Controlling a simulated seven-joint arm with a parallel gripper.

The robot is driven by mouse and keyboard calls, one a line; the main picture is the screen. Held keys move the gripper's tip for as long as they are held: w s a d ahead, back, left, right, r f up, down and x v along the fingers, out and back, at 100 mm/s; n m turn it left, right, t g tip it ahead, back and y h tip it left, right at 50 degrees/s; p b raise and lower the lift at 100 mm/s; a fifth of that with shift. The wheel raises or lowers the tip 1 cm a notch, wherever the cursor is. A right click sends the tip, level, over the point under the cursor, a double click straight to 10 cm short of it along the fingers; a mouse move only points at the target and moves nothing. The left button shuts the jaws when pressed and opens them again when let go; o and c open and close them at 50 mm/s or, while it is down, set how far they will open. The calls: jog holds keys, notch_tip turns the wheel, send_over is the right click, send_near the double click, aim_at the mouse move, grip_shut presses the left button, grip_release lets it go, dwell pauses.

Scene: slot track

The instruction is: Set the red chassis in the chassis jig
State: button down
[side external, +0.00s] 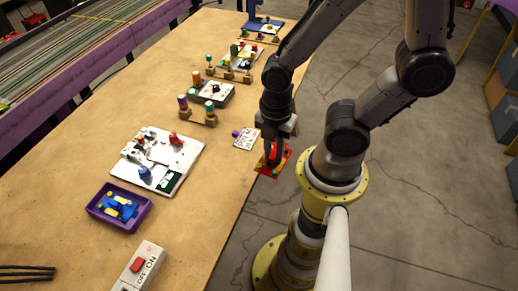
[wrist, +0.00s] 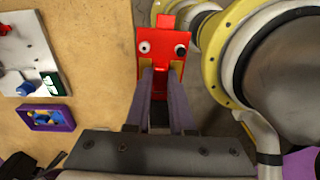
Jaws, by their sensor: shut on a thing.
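The red chassis (wrist: 164,42) is a flat red piece with a narrow tab at its far end, two round eye-like parts and some yellow by the fingers. My gripper (wrist: 161,78) is shut on it, and the fingers hide its near part. In the side view the red chassis (side external: 272,163) hangs below my gripper (side external: 272,148) at the table's right edge, beside my base. A white board (side external: 158,160) with a red piece, a blue knob and a green panel lies to the left on the table. I cannot tell which fixture is the chassis jig.
A purple tray (side external: 120,207) holds a blue and yellow piece. A switch box (side external: 138,268) with a red button stands at the front. A small white card (side external: 246,139) lies close to my gripper. Pegged racks (side external: 198,118) and a grey box (side external: 211,94) stand further back.

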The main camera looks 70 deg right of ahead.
jog(key=w+a+r+m, duration=0.1)
jog(key=w+r+m, duration=0.3)
jog(key=w+m, duration=0.5)
jog(key=m, duration=0.8)
send_over(164, 154)
notch_tip(164, 154, down, 9)
jog(key=shift+f, duration=2.4)
jog(key=shift+f, duration=0.95)
